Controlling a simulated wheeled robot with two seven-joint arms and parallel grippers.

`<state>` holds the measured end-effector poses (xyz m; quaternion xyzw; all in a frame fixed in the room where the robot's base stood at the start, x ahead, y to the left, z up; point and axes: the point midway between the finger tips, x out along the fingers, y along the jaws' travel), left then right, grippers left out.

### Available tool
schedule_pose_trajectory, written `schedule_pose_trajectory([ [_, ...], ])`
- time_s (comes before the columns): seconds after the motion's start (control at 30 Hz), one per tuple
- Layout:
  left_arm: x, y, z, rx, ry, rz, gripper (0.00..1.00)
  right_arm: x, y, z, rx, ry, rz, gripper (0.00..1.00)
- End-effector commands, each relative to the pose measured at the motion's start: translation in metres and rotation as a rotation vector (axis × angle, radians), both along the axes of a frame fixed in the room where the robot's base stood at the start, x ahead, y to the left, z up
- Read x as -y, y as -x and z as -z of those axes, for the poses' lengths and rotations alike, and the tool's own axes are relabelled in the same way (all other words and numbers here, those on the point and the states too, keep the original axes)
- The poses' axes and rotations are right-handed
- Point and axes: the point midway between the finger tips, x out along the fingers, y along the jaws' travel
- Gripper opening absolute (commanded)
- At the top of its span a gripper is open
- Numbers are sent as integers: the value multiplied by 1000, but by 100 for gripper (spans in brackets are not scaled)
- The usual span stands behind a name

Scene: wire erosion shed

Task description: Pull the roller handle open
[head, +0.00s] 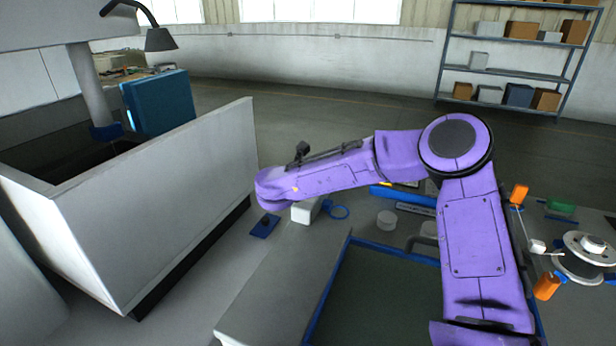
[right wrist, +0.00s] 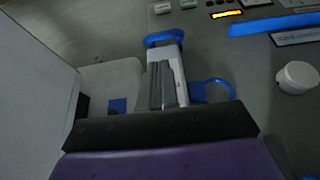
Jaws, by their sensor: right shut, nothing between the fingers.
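My right gripper (right wrist: 162,88) is shut and empty, its grey fingers close together. In the head view it is hidden behind my purple wrist. A white block (right wrist: 181,78) with a blue end piece (right wrist: 164,38) lies just beyond and beside the fingers; whether they touch it I cannot tell. A blue ring (right wrist: 213,91) sits right of the block. No part is clearly recognisable as the roller handle. My left gripper is not in view.
A blue bar (head: 402,198) and a round knob (head: 387,220) lie right of the ring. A small blue plate (head: 264,226) is at left. A pale wall panel (head: 150,210) stands left of my wrist. A spool (head: 585,256) with orange parts is at far right.

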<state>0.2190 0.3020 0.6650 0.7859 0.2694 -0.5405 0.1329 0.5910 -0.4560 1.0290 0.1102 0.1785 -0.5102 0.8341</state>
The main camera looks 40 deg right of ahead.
Motion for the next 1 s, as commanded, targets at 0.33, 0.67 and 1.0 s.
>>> schedule_pose_trajectory([
  [0.33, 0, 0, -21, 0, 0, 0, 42, 48, -25, 23, -1, 1, 1, 0],
  [0.67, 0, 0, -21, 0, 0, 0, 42, 55, -28, 27, 0, 0, 0, 0],
  [1.0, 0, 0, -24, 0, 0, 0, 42, 57, -29, 23, -13, -30, 1, 0],
])
